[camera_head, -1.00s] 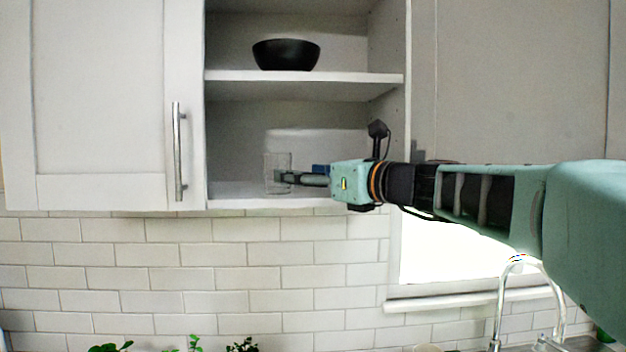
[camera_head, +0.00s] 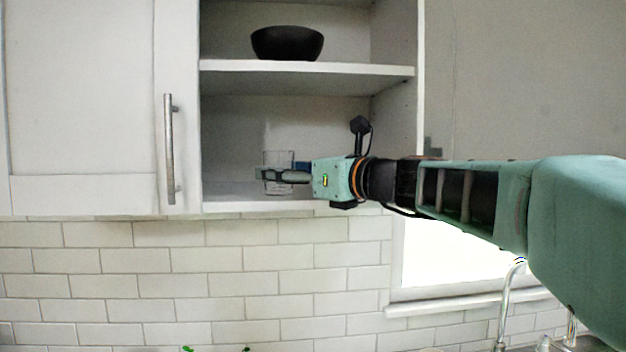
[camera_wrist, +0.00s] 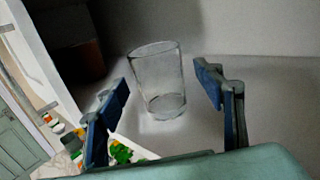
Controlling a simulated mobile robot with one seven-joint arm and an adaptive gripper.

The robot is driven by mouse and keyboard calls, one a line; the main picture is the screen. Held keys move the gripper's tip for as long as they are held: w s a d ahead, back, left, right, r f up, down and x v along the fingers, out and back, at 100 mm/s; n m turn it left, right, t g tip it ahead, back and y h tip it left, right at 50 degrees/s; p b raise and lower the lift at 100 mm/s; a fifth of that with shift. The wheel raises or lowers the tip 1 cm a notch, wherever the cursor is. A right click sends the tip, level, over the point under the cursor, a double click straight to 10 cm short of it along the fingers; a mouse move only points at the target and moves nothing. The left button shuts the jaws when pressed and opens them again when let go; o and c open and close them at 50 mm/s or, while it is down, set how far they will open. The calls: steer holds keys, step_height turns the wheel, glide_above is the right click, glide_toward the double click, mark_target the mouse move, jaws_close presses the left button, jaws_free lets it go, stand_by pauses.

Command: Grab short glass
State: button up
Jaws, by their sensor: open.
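The short glass (camera_head: 279,159) is clear and stands upright on the lower shelf of the open cabinet. My gripper (camera_head: 262,175) reaches in from the right at the height of the glass, and its fingers cover part of the glass in the head view. In the wrist view the glass (camera_wrist: 160,80) stands ahead, roughly between the two blue-padded fingers of my gripper (camera_wrist: 163,92). The fingers are spread apart, with a gap on both sides of the glass. I see no clear contact.
A black bowl (camera_head: 287,42) sits on the upper shelf (camera_head: 340,70). The lower shelf (camera_head: 235,197) has bare space around the glass. A dark reddish object (camera_wrist: 80,62) stands farther left in the wrist view. The cabinet door (camera_head: 85,100) is at the left.

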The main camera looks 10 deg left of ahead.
steer(key=shift+w+a, duration=0.4)
steer(key=shift+a, duration=0.05)
steer(key=shift+s+d, duration=0.1)
steer(key=shift+d, duration=0.05)
steer(key=shift+c, duration=0.3)
steer(key=c, duration=1.3)
steer(key=shift+c, duration=0.6)
steer(key=shift+r, duration=0.2)
